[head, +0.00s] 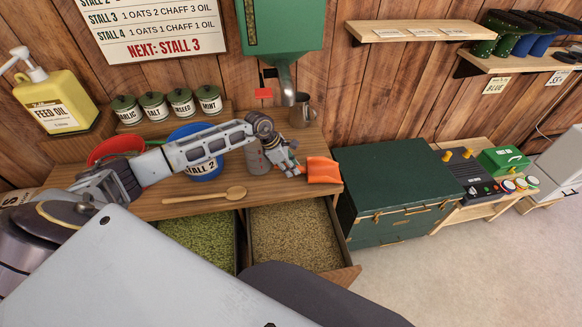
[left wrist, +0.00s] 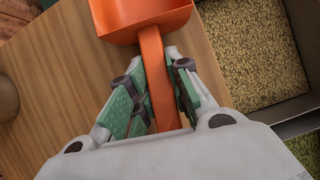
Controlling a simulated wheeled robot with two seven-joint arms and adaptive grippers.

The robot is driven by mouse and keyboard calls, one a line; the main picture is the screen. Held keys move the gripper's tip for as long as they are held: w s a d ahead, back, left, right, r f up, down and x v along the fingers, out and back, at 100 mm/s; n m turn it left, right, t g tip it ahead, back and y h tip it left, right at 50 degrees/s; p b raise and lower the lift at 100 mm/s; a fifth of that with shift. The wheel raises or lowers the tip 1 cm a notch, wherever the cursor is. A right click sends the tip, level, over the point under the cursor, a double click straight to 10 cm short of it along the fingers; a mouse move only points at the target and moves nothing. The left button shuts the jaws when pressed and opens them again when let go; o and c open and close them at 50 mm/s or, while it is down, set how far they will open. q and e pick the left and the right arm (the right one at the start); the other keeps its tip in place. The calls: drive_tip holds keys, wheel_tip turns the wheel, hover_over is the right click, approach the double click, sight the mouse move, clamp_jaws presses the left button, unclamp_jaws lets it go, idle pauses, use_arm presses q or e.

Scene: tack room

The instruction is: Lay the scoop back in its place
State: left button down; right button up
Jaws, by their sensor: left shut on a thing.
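The orange scoop (head: 323,170) is in my left gripper (head: 293,171), at the right end of the wooden counter (head: 190,209). In the left wrist view the gripper's green-padded fingers (left wrist: 155,95) are shut on the scoop's handle, and the scoop's wide orange bowl (left wrist: 140,15) points away from the gripper. The bowl looks empty in the part that shows. I cannot tell whether the scoop touches the counter. My right gripper is not in view.
Open drawers of green chaff (head: 198,240) and oats (head: 292,235) lie below the counter. A green chest (head: 393,172) is to the right.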

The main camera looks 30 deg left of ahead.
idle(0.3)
use_arm(q)
drive_tip(key=c, duration=1.2)
unclamp_jaws()
drive_tip(key=shift+f, duration=0.1)
drive_tip(key=shift+c, duration=0.2)
drive_tip(key=shift+v, duration=6)
wheel_tip(320, 180, up, 8)
drive_tip(key=p, duration=0.3)
drive_tip(key=shift+d, duration=0.1)
